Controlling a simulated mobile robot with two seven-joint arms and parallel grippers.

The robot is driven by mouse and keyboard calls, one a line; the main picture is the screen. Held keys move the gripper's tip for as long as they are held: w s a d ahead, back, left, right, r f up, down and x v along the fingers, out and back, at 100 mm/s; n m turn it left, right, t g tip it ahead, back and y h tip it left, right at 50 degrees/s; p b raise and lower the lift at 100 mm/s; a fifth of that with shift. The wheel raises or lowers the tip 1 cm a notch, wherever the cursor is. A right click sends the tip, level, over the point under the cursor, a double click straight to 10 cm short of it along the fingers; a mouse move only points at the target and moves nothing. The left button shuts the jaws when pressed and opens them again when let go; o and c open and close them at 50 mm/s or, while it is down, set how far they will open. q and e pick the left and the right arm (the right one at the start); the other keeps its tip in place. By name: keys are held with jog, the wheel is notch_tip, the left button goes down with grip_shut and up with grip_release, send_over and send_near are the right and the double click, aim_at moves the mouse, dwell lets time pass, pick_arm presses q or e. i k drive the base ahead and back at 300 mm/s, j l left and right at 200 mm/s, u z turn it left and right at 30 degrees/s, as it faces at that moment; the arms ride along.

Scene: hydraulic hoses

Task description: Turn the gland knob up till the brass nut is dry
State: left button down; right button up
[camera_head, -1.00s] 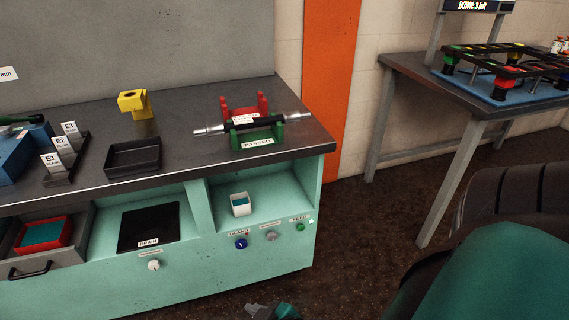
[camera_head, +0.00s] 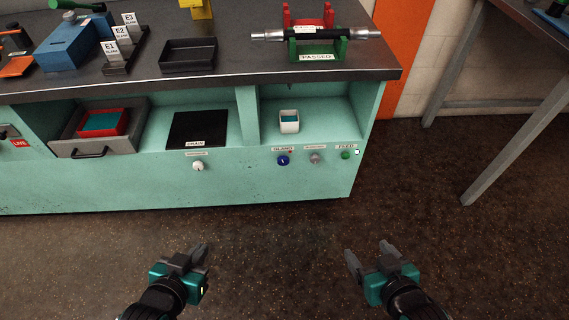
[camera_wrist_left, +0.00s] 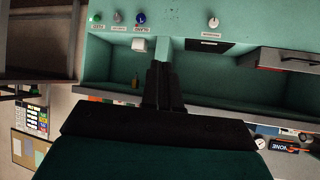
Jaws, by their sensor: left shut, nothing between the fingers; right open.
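The blue gland knob (camera_head: 283,160) is on the green cabinet front, under a GLAND label (camera_head: 283,149). It also shows in the left wrist view (camera_wrist_left: 140,18), where the cabinet appears upside down. A small yellowish-brown piece (camera_wrist_left: 135,84) shows beyond the white cup in the left wrist view; I cannot tell if it is the brass nut or whether it is wet. The white cup (camera_head: 289,121) stands in the open bay above the knob. My left gripper (camera_head: 199,255) is shut and empty, low in front of the cabinet. My right gripper (camera_head: 368,254) is open and empty, also away from the knob.
A grey knob (camera_head: 315,158) and a green FEED knob (camera_head: 345,154) sit right of the gland knob. A white knob (camera_head: 198,166) is below the black DRAIN panel (camera_head: 198,129). A hose (camera_head: 315,34) rests on the PASSED stand. The floor between grippers and cabinet is clear.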

aim_at(283, 160)
jog(key=i+j, duration=0.3)
jog(key=i, duration=0.15)
jog(key=i+j, duration=0.3)
jog(key=i, duration=0.15)
jog(key=u, duration=0.05)
